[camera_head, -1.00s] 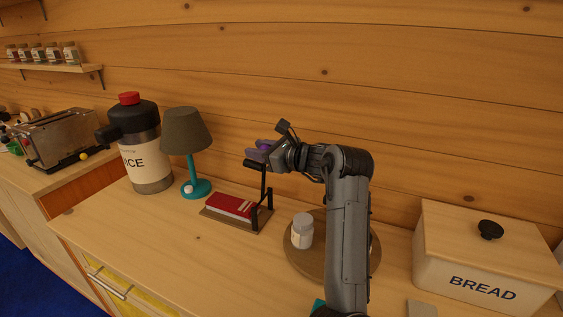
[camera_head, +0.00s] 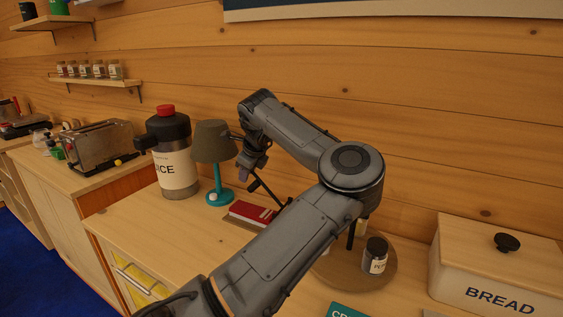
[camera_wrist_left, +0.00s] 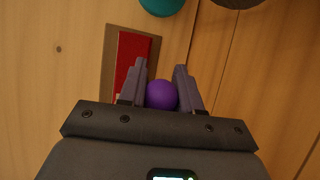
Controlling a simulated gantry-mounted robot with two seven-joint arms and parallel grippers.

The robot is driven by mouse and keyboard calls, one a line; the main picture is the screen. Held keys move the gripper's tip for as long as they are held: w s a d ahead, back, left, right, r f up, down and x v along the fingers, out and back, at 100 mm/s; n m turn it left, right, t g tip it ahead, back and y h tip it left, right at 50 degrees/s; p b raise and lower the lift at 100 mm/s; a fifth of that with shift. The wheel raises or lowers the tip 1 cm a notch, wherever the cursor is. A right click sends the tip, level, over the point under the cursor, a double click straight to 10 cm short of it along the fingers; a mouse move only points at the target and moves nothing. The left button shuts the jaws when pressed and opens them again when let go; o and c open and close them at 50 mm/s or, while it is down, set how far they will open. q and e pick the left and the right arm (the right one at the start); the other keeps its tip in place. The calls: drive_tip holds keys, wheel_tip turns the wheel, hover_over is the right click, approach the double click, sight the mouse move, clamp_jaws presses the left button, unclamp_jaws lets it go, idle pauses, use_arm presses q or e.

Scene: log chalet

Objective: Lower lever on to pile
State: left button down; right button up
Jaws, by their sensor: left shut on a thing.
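A dark hinged lever (camera_head: 268,190) stands at the right end of a brown board (camera_head: 232,221). The pile, red book-like blocks with pale edges (camera_head: 250,212), lies on that board. The lever leans left over the pile, its upper end above and apart from it. My left gripper (camera_head: 244,174) is at the lever's upper end. In the left wrist view its fingers (camera_wrist_left: 160,88) are shut on a purple ball-shaped knob (camera_wrist_left: 161,95), with the red pile (camera_wrist_left: 130,55) below. My forearm hides part of the lever's base. My right gripper is not in view.
The counter front left is clear.

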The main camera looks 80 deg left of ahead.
use_arm(q)
drive_tip(key=shift+t+h, duration=0.5)
drive_tip(key=shift+t, duration=0.2)
drive_tip(key=f, duration=0.2)
drive_tip(key=s+a+f+b, duration=0.1)
drive_tip(key=f, duration=0.1)
drive_tip(key=s+f, duration=0.1)
drive_tip(key=f, duration=0.1)
drive_tip(key=shift+s+a+f+b, duration=0.2)
drive_tip(key=shift+a+f+b, duration=0.05)
drive_tip(key=shift+a+b, duration=0.1)
drive_tip(key=shift+s+f+b, duration=0.1)
drive_tip(key=shift+f+b, duration=0.45)
drive_tip(key=shift+f, duration=0.4)
drive_tip(key=c, duration=1.1)
unclamp_jaws()
drive_tip(key=shift+f, duration=0.1)
drive_tip(key=o, duration=0.3)
drive_tip(key=shift+w+d+f, duration=0.1)
drive_tip(key=shift+w+d, duration=0.15)
drive_tip(key=shift+w, duration=0.05)
drive_tip(key=shift+s+a+r, duration=0.15)
drive_tip(key=shift+r, duration=0.05)
